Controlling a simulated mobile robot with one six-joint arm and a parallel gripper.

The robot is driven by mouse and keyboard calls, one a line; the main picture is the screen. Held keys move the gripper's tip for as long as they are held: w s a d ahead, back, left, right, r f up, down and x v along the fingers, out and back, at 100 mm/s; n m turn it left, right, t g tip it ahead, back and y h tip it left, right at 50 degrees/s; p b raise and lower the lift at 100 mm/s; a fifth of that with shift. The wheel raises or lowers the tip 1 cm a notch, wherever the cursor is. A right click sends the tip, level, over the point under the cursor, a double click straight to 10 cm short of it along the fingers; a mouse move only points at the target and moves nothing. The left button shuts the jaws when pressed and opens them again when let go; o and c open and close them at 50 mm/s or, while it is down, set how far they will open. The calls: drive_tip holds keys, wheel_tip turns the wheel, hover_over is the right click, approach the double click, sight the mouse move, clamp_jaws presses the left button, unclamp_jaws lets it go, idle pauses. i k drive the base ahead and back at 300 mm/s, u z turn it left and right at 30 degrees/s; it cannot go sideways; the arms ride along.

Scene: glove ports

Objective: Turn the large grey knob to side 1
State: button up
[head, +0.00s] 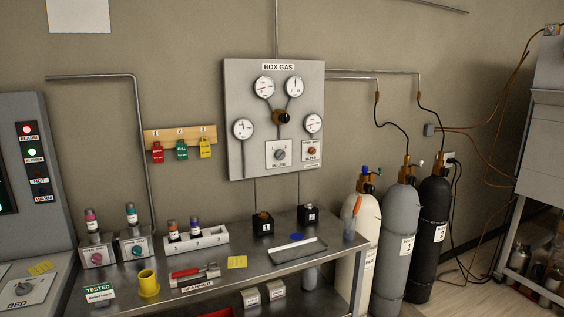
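The pale BOX GAS panel (245,80) is on the wall at the centre of the head view. A grey knob (279,154) sits on its white IN USE plate, low on the panel. The plate carries small marks around the knob, too small to read, so I cannot tell which side it points to. Another grey knob (23,289) is on the BED plate of the cabinet at the lower left. My gripper is not in view.
A metal bench (260,270) stands below the panel, holding a yellow cup (148,283), a red-handled spanner (193,272), a grey tray (293,249) and two black blocks. Gas cylinders (397,235) stand to the right. A small orange-brown knob (312,151) is beside the IN USE plate.

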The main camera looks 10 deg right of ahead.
sight(280, 154)
drive_tip(key=z, duration=0.1)
drive_tip(key=k, duration=0.65)
drive_tip(key=u, duration=0.8)
drive_tip(key=i, duration=1.15)
